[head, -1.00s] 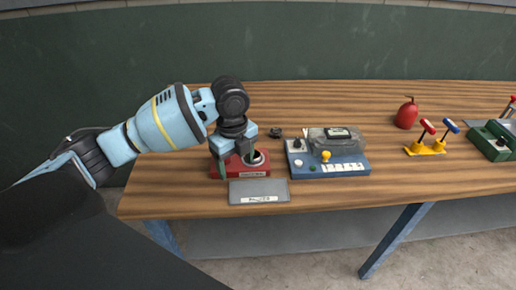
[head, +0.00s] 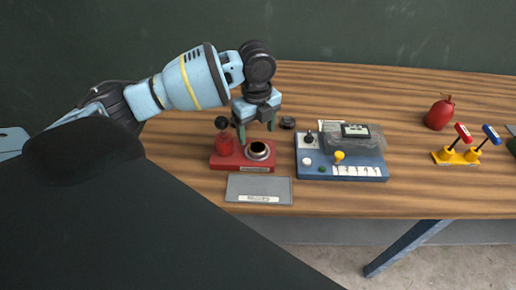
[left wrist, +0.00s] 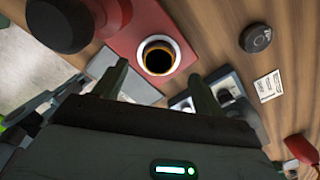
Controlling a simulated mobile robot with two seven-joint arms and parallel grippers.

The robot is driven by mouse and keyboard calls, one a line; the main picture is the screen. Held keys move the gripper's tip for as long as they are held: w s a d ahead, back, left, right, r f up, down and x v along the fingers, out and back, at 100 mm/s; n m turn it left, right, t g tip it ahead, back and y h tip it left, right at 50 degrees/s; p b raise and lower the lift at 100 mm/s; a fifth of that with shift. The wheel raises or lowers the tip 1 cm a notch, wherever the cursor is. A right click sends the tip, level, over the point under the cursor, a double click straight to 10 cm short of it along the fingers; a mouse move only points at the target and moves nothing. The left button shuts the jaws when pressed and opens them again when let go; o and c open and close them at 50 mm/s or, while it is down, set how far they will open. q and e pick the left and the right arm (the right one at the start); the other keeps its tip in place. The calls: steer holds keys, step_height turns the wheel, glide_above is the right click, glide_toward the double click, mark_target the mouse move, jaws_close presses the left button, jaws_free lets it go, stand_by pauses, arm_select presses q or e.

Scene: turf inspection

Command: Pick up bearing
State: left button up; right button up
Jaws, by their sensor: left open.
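A red fixture (head: 229,161) stands on the wooden table. A pale metal ring with a dark opening (head: 258,150), which looks like the bearing, sits on its right side. It also shows in the left wrist view (left wrist: 172,43), with a golden inside wall. My left gripper (head: 256,128) is open and empty, pointing down above the fixture, with its fingers apart from the ring. Its two fingers also show in the left wrist view (left wrist: 161,84), below the ring in the picture. My right gripper is not in view.
A red post with a black knob (head: 223,138) rises from the fixture's left. A black disc (head: 287,123) lies behind it. A grey labelled tray (head: 243,184) lies in front, and a blue control box (head: 310,172) stands right. A red bulb (head: 439,114) and yellow stand (head: 455,157) are farther right.

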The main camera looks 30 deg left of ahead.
mark_target(258, 147)
arm_select(q)
steer(key=shift+s+d+f, duration=0.1)
steer(key=shift+d+f, duration=0.05)
steer(key=shift+f, duration=1.1)
steer(key=shift+s+d+f, duration=0.1)
steer(key=shift+d+f, duration=0.05)
steer(key=shift+f, duration=1.1)
steer(key=c, duration=1.3)
steer(key=shift+o, duration=0.2)
steer(key=shift+r, duration=0.2)
steer(key=shift+r, duration=0.55)
step_height(258, 147, up, 2)
steer(key=shift+r, duration=0.15)
steer(key=s+d+r, duration=0.1)
steer(key=s+d, duration=0.7)
steer(key=d, duration=0.5)
steer(key=shift+s+d+r+p, duration=0.15)
steer(key=shift+s+d+p, duration=0.1)
steer(key=shift+s+p, duration=0.1)
